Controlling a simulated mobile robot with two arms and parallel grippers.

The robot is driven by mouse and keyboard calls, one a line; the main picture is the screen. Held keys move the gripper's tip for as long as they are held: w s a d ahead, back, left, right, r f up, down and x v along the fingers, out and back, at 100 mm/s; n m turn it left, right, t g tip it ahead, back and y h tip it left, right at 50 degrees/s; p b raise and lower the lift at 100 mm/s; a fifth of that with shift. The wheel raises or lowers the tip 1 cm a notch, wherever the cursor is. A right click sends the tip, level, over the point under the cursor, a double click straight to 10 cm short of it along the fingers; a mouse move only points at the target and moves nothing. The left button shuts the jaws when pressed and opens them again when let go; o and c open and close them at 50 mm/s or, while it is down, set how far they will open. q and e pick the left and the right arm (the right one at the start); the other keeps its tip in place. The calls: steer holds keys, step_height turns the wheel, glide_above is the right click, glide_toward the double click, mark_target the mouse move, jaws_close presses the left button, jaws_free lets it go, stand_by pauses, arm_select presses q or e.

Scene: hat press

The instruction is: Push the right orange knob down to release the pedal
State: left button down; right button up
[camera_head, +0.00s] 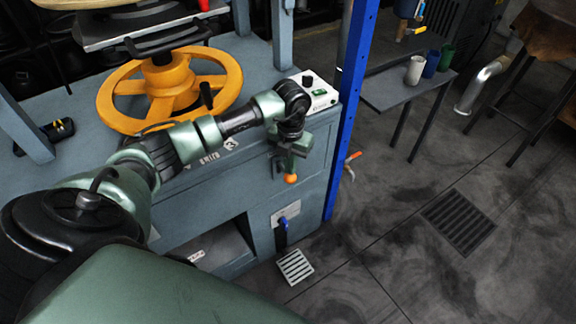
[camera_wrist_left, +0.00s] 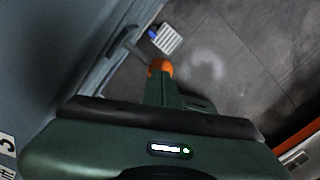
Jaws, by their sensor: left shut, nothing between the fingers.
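The orange knob (camera_head: 291,179) is a small ball at the right end of the press front. It also shows in the left wrist view (camera_wrist_left: 160,66), just beyond my fingertips and partly covered by them. My left gripper (camera_head: 289,168) points down over the knob, its fingers shut and empty. In the left wrist view, my left gripper (camera_wrist_left: 157,82) lines up with the knob; I cannot tell whether they touch. A light slotted plate (camera_head: 295,267), perhaps the pedal, is low by the floor. No second orange knob shows. My right gripper is not in view.
A blue lever (camera_head: 283,234) sits on a pale plate below the knob. A blue post (camera_head: 352,90) stands close right of my left gripper. The yellow handwheel (camera_head: 168,88) and white control box (camera_head: 318,94) are on the press. Open floor (camera_head: 400,220) lies right.

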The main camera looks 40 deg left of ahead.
arm_select(q)
steer(key=shift+f+b, duration=1.1)
steer(key=shift+f, duration=0.55)
steer(key=shift+s+a+f+b, duration=0.2)
steer(key=shift+f+b, duration=0.2)
steer(key=shift+f, duration=0.3)
steer(key=r+p, duration=0.2)
steer(key=r, duration=0.2)
steer(key=r+p, duration=0.3)
steer(key=shift+w+d+r+p, duration=0.2)
steer(key=shift+r+p, duration=0.1)
steer(key=shift+r, duration=0.05)
steer(key=shift+r+p, duration=0.35)
steer(key=shift+r, duration=0.15)
steer(key=shift+f, duration=0.1)
